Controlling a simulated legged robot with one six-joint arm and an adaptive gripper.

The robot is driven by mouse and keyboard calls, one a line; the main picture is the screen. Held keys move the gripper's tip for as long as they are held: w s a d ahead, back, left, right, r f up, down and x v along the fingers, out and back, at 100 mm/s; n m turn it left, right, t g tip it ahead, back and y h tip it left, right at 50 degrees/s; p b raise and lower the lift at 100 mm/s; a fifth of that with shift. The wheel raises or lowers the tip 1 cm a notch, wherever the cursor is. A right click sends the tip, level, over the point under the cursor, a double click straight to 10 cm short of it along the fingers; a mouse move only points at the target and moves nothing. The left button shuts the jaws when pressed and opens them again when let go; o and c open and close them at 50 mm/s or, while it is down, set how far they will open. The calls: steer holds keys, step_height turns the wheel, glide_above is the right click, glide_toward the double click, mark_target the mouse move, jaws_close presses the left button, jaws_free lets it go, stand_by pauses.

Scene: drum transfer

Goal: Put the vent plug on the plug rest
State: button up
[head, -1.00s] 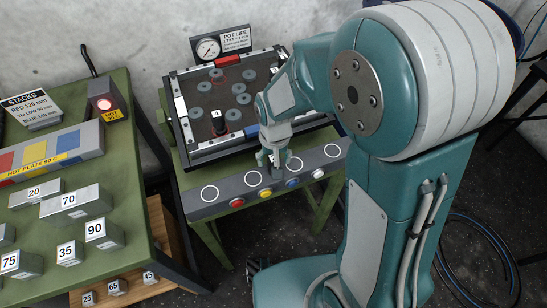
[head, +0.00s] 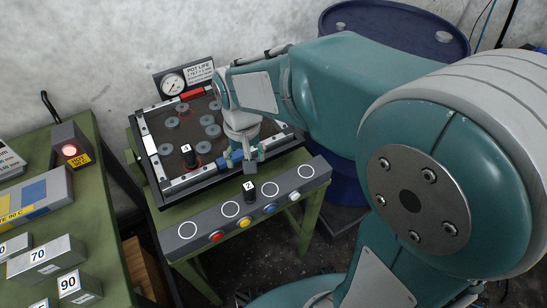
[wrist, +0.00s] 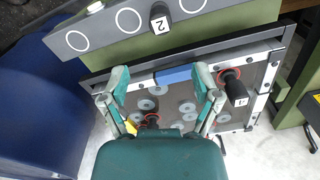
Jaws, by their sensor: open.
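I cannot single out a vent plug or a plug rest for sure. A black plug-like piece marked 2 (head: 249,191) stands upright on the grey bar (head: 208,222), between two white circles; the wrist view shows it too (wrist: 158,20). A similar piece marked 1 (head: 189,157) stands in the framed tray (head: 164,190) and also shows in the wrist view (wrist: 235,90). My gripper (head: 246,163) is open and empty near the tray's front rim. In the wrist view its spread fingers (wrist: 160,73) have the rim's blue block (wrist: 173,76) between them; contact is unclear.
Several grey discs (head: 210,131) lie in the tray. A gauge (head: 173,83) stands behind it. Coloured buttons line the bar's front. A green table (head: 85,150) with numbered blocks is at left.

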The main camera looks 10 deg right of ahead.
steer(key=s+d+r+t, duration=0.5)
steer(key=s+d+r, duration=0.4)
steer(key=s, duration=0.3)
steer(key=shift+s+d+t, duration=0.3)
steer(key=shift+d, duration=0.5)
stand_by(0.3)
